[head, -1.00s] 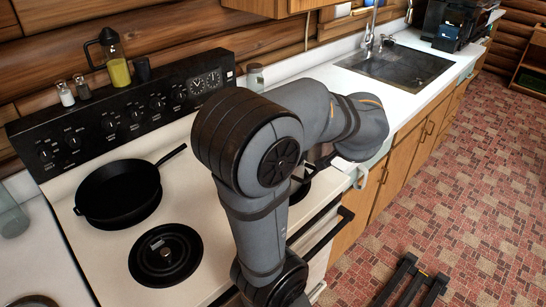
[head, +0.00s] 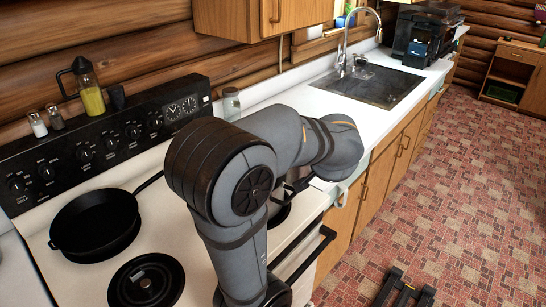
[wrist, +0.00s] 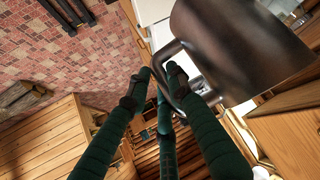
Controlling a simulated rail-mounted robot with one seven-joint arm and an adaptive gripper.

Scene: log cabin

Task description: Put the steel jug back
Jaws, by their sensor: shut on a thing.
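The steel jug (wrist: 240,45) is a dark grey metal vessel filling the upper right of the wrist view. Its loop handle (wrist: 166,56) points toward my fingers. My gripper (wrist: 160,88), with dark green fingers, is shut on the handle. In the head view my grey arm reaches over the right side of the stove and hides the gripper. The jug cannot be made out clearly there.
The white stove (head: 165,230) holds a black frying pan (head: 96,226). An oil bottle (head: 90,92) and two shakers stand on its back panel. The white counter (head: 295,98) is largely clear up to the sink (head: 368,83). Red patterned floor (head: 430,200) lies open at right.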

